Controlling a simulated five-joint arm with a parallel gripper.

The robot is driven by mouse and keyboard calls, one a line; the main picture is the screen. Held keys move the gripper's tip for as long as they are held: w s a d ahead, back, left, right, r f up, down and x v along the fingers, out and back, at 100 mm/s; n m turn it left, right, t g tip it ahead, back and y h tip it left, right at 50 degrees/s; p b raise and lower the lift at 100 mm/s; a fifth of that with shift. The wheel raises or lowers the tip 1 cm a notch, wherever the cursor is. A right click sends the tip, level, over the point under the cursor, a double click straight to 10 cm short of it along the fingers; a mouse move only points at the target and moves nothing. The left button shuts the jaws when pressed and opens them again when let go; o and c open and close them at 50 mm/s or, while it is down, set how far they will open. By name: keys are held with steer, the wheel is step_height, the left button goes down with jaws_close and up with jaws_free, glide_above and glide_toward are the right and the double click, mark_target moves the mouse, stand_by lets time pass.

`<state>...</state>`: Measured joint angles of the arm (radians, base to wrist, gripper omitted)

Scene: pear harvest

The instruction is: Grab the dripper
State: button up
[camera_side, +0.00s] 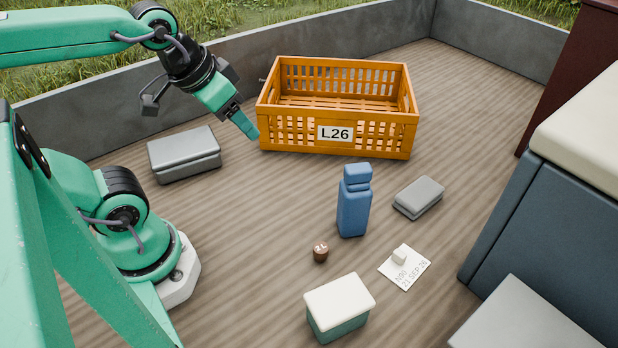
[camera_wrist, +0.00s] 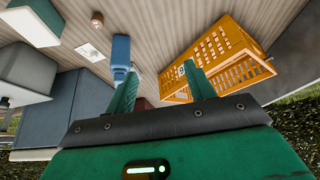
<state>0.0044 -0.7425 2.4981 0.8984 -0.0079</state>
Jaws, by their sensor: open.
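I see nothing in either view that I can identify as a dripper. My gripper (camera_side: 245,124) is in the air near the left front corner of the orange crate, pointing down and to the right. In the wrist view my gripper (camera_wrist: 163,88) has its two green fingers spread apart with nothing between them.
An orange crate (camera_side: 283,136) labelled L26 stands at the back. A blue bottle (camera_side: 353,207) stands mid-floor. Around it are a grey case (camera_side: 419,196), a small brown object (camera_side: 320,252), a card (camera_side: 404,280), a white-lidded box (camera_side: 339,295) and a grey box (camera_side: 184,154).

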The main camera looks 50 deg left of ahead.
steer(key=n+g, duration=0.3)
steer(key=g, duration=0.2)
glide_above(321, 247)
steer(key=f, duration=1.5)
steer(key=shift+a+f, duration=0.35)
steer(key=shift+a, duration=0.05)
steer(key=shift+d+f+n, duration=0.3)
steer(key=shift+f, duration=1.35)
steer(key=shift+f, duration=0.1)
steer(key=shift+d+f, duration=0.1)
steer(key=shift+f, duration=2.4)
steer(key=c, duration=1)
